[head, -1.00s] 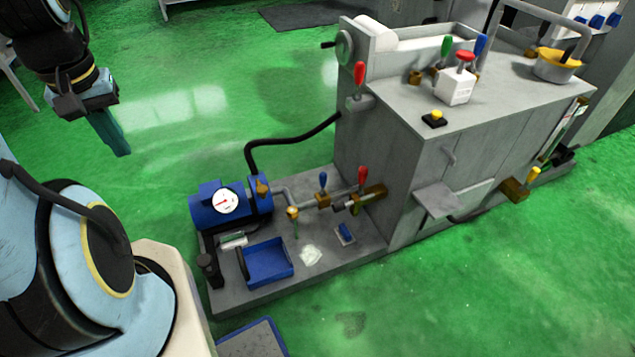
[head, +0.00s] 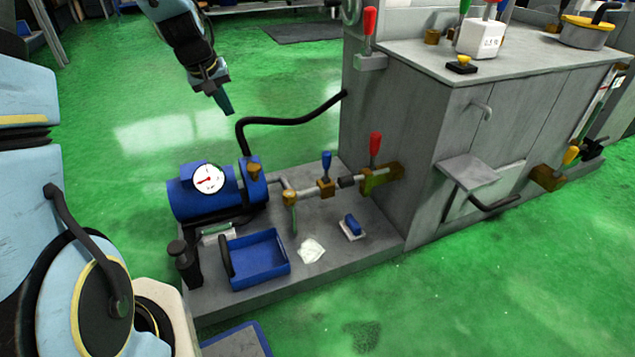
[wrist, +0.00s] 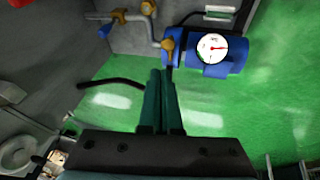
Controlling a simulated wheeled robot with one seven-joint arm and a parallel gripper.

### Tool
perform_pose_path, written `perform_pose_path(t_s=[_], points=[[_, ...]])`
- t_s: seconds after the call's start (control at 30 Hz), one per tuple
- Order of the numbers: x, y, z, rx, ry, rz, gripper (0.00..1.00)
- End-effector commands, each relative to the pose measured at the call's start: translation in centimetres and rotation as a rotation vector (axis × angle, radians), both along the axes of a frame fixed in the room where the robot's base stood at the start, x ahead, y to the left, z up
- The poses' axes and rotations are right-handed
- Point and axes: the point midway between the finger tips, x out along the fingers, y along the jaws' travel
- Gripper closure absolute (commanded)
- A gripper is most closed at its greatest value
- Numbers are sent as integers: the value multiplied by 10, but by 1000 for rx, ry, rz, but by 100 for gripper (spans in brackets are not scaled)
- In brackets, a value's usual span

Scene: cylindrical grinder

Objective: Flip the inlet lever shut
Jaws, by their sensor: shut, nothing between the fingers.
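No label marks the inlet lever. On the pipe run beside the pump, a blue lever (head: 326,164) stands upright on a brass valve, and a larger red lever (head: 375,149) stands upright on a brass block at the machine wall. The blue lever also shows in the wrist view (wrist: 104,32). My gripper (head: 226,107) hangs behind and above the blue pump (head: 215,192), apart from all levers. Its green fingers (wrist: 159,85) are together and empty in the wrist view.
A black hose (head: 290,121) arches from the pump to the machine. Another red lever (head: 369,28) stands higher on the machine's side. A blue tray (head: 259,277), a white cloth (head: 311,251) and a black bottle (head: 184,264) sit on the grey base.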

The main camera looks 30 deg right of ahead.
Motion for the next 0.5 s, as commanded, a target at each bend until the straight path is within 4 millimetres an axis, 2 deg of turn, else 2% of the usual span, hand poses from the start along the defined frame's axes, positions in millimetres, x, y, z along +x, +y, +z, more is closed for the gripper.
perform_pose_path(t_s=[0.03, 0.3, 0.5], points=[[7, -19, -41, -19, -6, -10, 100], [35, -110, -147, -127, -32, -34, 100], [45, -167, -210, -200, -41, -41, 100]])
